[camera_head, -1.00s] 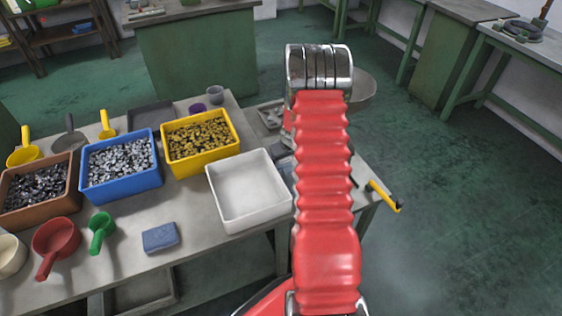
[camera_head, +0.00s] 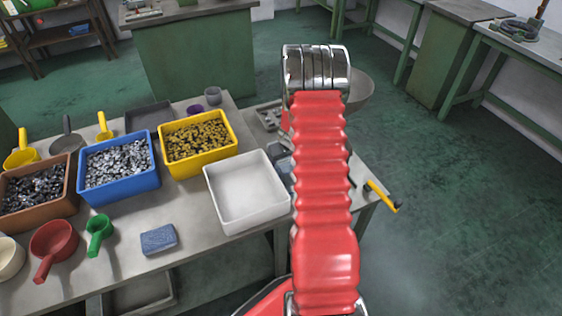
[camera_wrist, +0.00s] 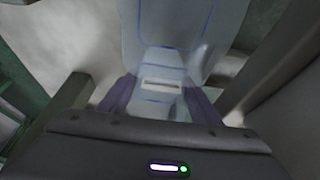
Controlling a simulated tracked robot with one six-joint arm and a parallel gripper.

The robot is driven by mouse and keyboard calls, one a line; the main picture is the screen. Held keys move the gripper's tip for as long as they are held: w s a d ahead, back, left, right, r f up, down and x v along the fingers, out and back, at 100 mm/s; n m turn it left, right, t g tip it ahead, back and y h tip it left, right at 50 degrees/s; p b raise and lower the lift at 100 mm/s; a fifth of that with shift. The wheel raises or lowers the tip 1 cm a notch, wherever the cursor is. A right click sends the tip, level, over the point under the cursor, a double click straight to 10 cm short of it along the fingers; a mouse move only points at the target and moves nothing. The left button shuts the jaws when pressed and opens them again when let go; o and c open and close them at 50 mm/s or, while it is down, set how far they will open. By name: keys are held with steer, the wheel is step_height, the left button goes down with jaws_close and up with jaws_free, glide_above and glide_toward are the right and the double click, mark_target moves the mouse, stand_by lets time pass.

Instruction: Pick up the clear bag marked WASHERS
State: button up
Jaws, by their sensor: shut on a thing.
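In the wrist view a clear, bluish bag (camera_wrist: 172,28) with blue printed lines hangs between the fingers of my gripper (camera_wrist: 160,98). The purple-grey fingers are closed in on it from both sides, and a pale strip shows between them. No lettering can be read on the bag, so I cannot confirm the WASHERS mark. In the head view my red-sleeved arm hides the gripper, and the bag cannot be made out there.
The grey table (camera_head: 200,262) holds an empty white tray (camera_head: 246,190), a yellow bin (camera_head: 197,143), a blue bin (camera_head: 119,168), a brown bin (camera_head: 40,188), several scoops and a blue block (camera_head: 158,239). A yellow handle (camera_head: 383,196) sticks out at the right edge. Open green floor lies beyond.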

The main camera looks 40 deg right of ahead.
step_height(320, 180, up, 10)
stand_by(0.6)
stand_by(0.4)
